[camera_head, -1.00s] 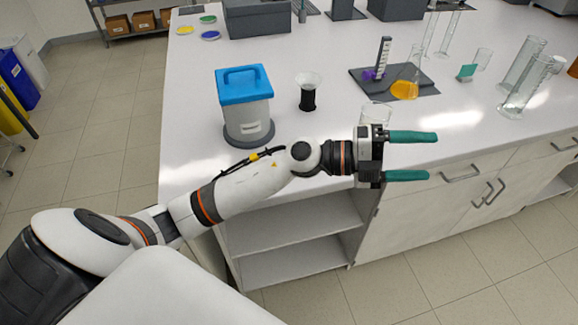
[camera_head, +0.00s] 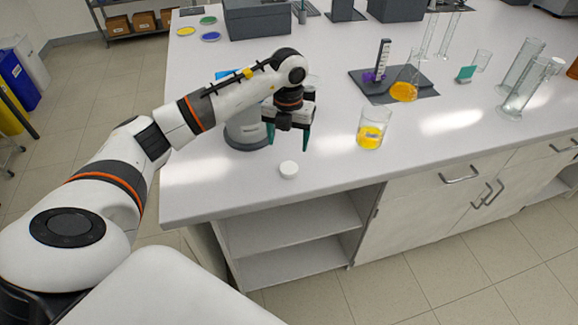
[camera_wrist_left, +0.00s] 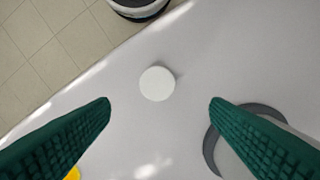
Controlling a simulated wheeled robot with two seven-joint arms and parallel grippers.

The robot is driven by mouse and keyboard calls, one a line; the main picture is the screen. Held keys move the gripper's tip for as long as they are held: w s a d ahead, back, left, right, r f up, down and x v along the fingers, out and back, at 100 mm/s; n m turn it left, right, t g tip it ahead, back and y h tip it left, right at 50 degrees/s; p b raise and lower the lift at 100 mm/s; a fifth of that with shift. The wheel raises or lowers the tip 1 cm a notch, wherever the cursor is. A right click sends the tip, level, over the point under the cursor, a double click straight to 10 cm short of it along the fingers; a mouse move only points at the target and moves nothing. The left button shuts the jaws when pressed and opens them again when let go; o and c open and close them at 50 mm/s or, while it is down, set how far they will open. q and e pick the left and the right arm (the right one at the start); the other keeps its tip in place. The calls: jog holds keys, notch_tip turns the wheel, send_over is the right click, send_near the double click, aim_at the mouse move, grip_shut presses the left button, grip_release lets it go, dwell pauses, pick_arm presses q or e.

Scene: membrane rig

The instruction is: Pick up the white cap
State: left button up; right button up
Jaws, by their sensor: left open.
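The white cap (camera_head: 289,169) is a small round disc lying flat on the white bench near its front edge. In the left wrist view the white cap (camera_wrist_left: 157,83) sits near the middle, ahead of and between my two green fingers. My left gripper (camera_head: 288,143) points down above the bench, a little behind the cap in the head view. Its fingers are apart with nothing between them, and it does not touch the cap. In the left wrist view the left gripper (camera_wrist_left: 160,103) is also open. My right gripper is not in view.
A beaker of yellow liquid (camera_head: 371,130) stands to the right. A dark mat (camera_head: 428,91) holds a flask (camera_head: 405,88). The bench around the cap is clear.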

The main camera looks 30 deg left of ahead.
aim_at(289, 167)
pick_arm(q)
notch_tip(289, 167, down, 3)
jog(key=shift+f+p, duration=0.2)
jog(key=shift+p, duration=0.2)
jog(key=shift+s+d+f+p, duration=0.1)
jog(key=shift+f+p, duration=0.35)
jog(key=shift+f, duration=0.15)
notch_tip(289, 167, down, 4)
jog(key=shift+d+r+p, duration=0.1)
jog(key=shift+r+p, duration=0.1)
jog(key=shift+p, duration=0.5)
jog(key=shift+f, duration=0.35)
jog(key=shift+c, duration=0.5)
jog(key=c, duration=0.9)
